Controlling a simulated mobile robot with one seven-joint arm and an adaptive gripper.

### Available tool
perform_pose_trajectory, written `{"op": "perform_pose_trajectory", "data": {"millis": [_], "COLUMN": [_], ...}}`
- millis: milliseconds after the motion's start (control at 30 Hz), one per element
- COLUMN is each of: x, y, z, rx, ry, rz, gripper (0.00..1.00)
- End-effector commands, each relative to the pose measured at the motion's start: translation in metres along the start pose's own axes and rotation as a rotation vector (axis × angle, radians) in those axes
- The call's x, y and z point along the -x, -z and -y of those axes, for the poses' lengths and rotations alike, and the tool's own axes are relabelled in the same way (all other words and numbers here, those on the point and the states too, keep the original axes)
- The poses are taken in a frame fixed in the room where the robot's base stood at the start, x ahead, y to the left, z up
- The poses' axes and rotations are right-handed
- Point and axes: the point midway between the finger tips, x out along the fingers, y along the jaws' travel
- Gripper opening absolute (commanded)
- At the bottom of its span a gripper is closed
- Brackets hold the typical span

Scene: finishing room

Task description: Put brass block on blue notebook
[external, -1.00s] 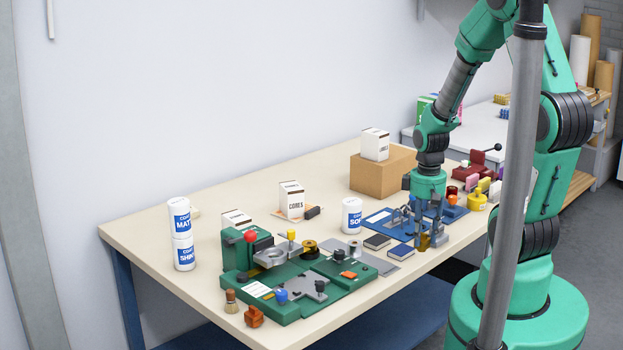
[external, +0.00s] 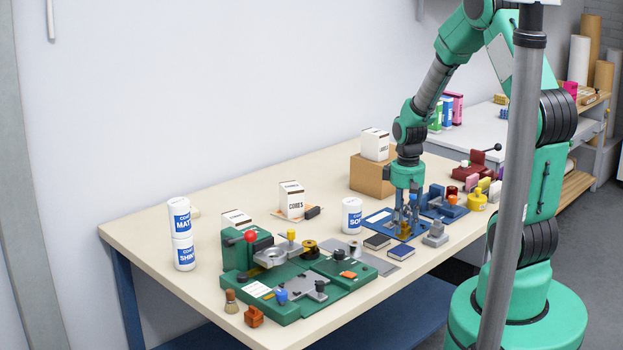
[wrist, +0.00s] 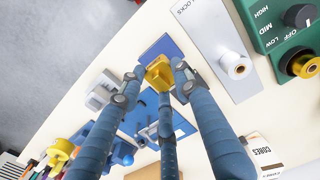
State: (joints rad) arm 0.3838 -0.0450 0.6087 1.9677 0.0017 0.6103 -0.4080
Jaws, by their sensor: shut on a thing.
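The brass block (external: 406,228) is between the fingers of my gripper (external: 406,226), which is shut on it. In the wrist view the brass block (wrist: 158,73) shows between the fingertips (wrist: 155,82). The blue notebook (external: 401,254) lies flat near the table's front edge, just in front of the block in the external view. Its blue cover (wrist: 166,47) shows just beyond the block in the wrist view. I cannot tell the exact height of the block above the table.
A grey metal piece (external: 436,235) stands to the right. A blue mat (external: 378,218) lies behind. A white jar (external: 352,216) and green machine (external: 320,285) stand left.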

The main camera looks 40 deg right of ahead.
Motion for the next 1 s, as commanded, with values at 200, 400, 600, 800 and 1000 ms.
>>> {"op": "perform_pose_trajectory", "data": {"millis": [200,400,600,800,1000], "x": [-0.014,-0.033,-0.035,-0.036,-0.038], "y": [0.0,0.0,0.0,0.0,0.0], "z": [0.0,0.0,0.0,0.0,0.0], "rx": [0.0,0.0,0.0,0.0,0.0], "ry": [0.0,0.0,-0.001,0.0,0.0], "rz": [0.001,0.0,-0.001,-0.001,0.0], "gripper": [0.0,0.0,0.0,0.0,0.51]}}
